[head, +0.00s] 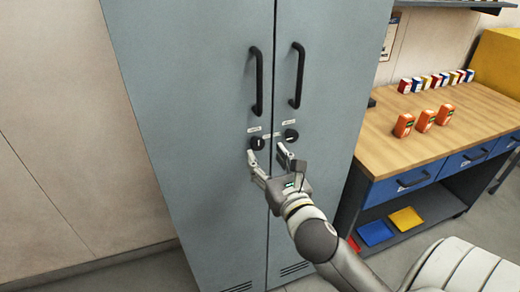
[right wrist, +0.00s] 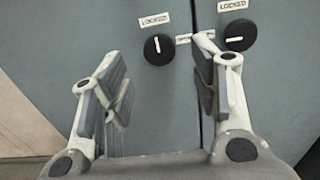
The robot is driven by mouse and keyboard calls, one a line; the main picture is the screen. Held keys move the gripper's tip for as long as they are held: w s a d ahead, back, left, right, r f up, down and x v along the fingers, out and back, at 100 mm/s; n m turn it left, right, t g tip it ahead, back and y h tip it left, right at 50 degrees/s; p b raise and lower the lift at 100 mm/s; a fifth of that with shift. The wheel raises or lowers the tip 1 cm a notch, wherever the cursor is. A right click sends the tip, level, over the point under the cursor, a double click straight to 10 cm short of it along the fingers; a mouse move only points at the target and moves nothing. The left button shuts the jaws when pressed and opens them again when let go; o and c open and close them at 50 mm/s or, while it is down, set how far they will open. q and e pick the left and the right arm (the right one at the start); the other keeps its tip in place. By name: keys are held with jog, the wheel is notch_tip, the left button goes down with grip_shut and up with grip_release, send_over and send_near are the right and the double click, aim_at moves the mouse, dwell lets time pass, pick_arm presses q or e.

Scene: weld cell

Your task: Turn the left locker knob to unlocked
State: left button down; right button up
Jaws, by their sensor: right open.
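The left locker knob (head: 257,143) is a round black knob with a white mark, on the left door of the grey locker (head: 195,110). In the right wrist view, the left knob (right wrist: 159,49) appears between and beyond my fingertips, its white mark near upright. A label above it seems to read LOCKED. My right gripper (head: 268,154) is open and empty just below and in front of the knobs, with no contact visible. The right knob (right wrist: 240,34) has a near-level mark under a LOCKED label. Another label between the knobs is partly hidden by a finger. My left gripper is out of view.
Two black vertical handles (head: 257,82) stand above the knobs. A wooden workbench (head: 460,115) with blue drawers is at the right, bearing orange items (head: 424,121) and a row of small boxes (head: 436,81). The floor and wall at left are clear.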

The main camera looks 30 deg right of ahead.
aim_at(259, 146)
jog(key=x, duration=0.4)
jog(key=shift+w+r+p, duration=0.1)
jog(key=shift+p, duration=0.3)
jog(key=shift+w+d, duration=0.1)
jog(key=shift+w, duration=0.4)
jog(key=c, duration=1.1)
jog(key=shift+o, duration=0.2)
